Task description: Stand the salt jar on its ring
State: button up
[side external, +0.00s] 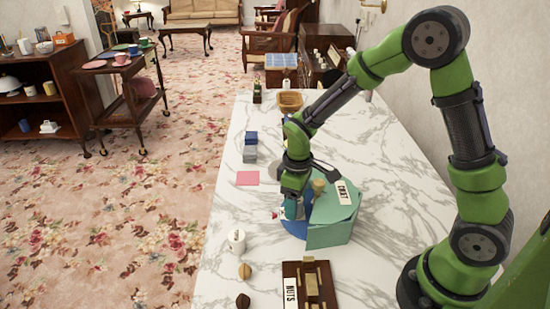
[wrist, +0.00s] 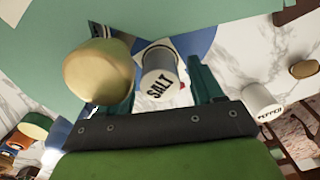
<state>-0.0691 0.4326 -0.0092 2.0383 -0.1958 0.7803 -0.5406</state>
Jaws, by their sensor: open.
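The salt jar (wrist: 158,78) is a pale cylinder with a dark SALT label. In the wrist view it lies between the two spread fingers of my open gripper (wrist: 160,62), with a gap beside the right finger. Contact on the left is unclear. In the side view my gripper (side external: 291,198) is down at the blue surface (side external: 293,229) beside the green box (side external: 328,236), and mostly hides the jar. Blue and white areas show around the jar in the wrist view. I cannot make out its ring for certain.
A round wooden knob (wrist: 98,76) is close beside my gripper. The pepper jar (wrist: 263,101) stands apart on the marble; it also shows in the side view (side external: 237,241). A nuts board (side external: 291,291) lies in front. A pink square (side external: 247,178) lies at left.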

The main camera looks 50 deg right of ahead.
notch_tip(320, 180, up, 12)
jog(key=s+a+r+m+t+y, duration=0.1)
jog(key=s+r+m+t+y, duration=0.1)
jog(key=s+r+m+t, duration=0.5)
jog(key=shift+s+r+m, duration=0.8)
jog(key=shift+s+r, duration=0.4)
jog(key=shift+s, duration=2)
